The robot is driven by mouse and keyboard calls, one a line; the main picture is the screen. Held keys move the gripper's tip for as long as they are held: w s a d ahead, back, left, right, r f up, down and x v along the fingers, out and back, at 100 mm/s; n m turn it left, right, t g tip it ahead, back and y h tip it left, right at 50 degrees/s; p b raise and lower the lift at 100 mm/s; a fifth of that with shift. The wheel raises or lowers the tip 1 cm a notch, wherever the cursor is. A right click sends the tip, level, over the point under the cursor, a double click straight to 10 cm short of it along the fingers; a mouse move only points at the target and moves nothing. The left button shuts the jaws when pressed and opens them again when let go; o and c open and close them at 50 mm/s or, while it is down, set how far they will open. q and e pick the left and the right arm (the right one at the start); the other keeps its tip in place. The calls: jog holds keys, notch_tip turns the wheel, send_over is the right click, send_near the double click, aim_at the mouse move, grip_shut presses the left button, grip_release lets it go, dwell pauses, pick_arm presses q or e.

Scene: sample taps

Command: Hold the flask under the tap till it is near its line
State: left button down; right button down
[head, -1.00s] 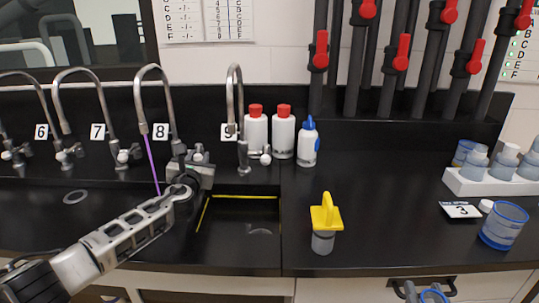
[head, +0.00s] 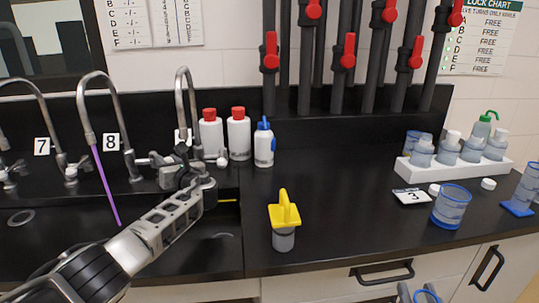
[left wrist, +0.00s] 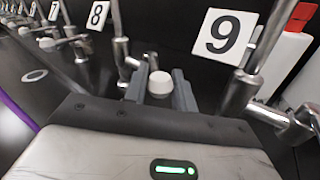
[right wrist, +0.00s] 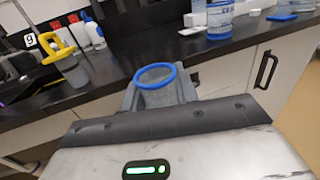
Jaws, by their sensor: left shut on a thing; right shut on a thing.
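The flask (right wrist: 157,96), a clear vessel with a blue rim, is upright between the fingers of my right gripper (right wrist: 163,88). It looks empty. In the head view the flask (head: 427,296) is at the bottom edge, in front of the counter and far right of the running tap. The tap by label 8 (head: 84,106) lets a thin purple stream (head: 106,186) fall towards the black sink. My left gripper (head: 190,180) is shut on a tap's valve; in the left wrist view its fingers are around a white-capped knob (left wrist: 160,84).
A yellow-topped jar (head: 284,217) stands near the counter's front edge. White bottles (head: 238,137) stand behind it. At right are a white bottle rack (head: 455,172), a card marked 3 (head: 411,196) and a blue-rimmed cup (head: 451,206). The middle counter is clear.

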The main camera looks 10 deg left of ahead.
pick_arm(q)
jog(key=shift+w+r, duration=0.1)
pick_arm(e)
jog(key=shift+d, duration=0.1)
pick_arm(q)
jog(key=c, duration=1.2)
grip_release()
jog(key=shift+o, duration=0.2)
jog(key=shift+d, duration=0.1)
jog(key=shift+s+d, duration=0.25)
jog(key=shift+s, duration=0.05)
pick_arm(e)
jog(key=shift+r, duration=0.2)
jog(key=shift+r+p, duration=0.55)
jog(key=shift+p, duration=0.25)
pick_arm(q)
jog(key=v, duration=1.1)
jog(key=shift+d, duration=0.1)
